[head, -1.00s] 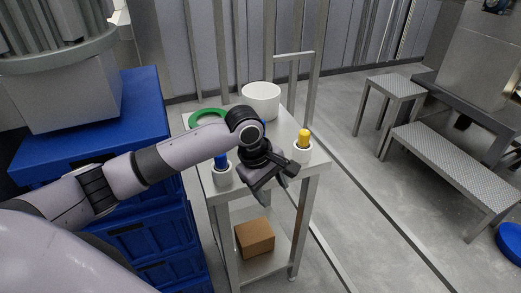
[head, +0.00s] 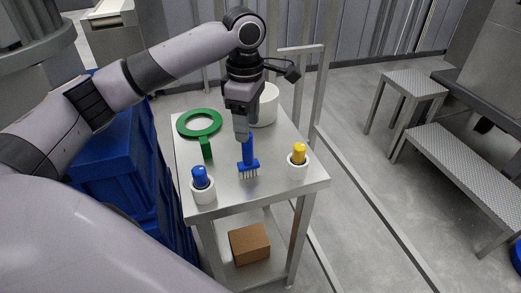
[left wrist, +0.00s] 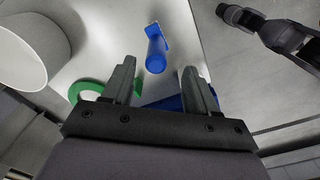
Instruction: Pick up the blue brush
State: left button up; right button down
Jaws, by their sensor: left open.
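My left gripper (head: 241,136) points down at the handle's top in the head view. In the left wrist view the left gripper (left wrist: 158,72) is open, its fingers apart. The blue brush's handle (left wrist: 156,55) shows between and beyond the fingertips, with clear space on both sides. The fingers do not seem to touch it. My right gripper is not seen.
On the steel table (head: 222,212) are a green ring-shaped piece (head: 187,124), a white bucket (head: 268,104), a white cup with a blue-topped item (head: 202,180), and one with a yellow-topped item (head: 298,155). A cardboard box (head: 249,244) sits on the lower shelf. Blue crates (head: 125,165) stand left.

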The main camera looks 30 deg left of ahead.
aim_at(249, 144)
pick_arm(q)
jog(key=shift+w+f, duration=0.15)
jog(key=shift+w, duration=0.4)
jog(key=f, duration=0.6)
jog(key=shift+s+a+f+p, duration=0.1)
jog(key=shift+s+f+p, duration=0.25)
jog(key=shift+f, duration=0.05)
jog(key=shift+c, duration=0.3)
grip_shut()
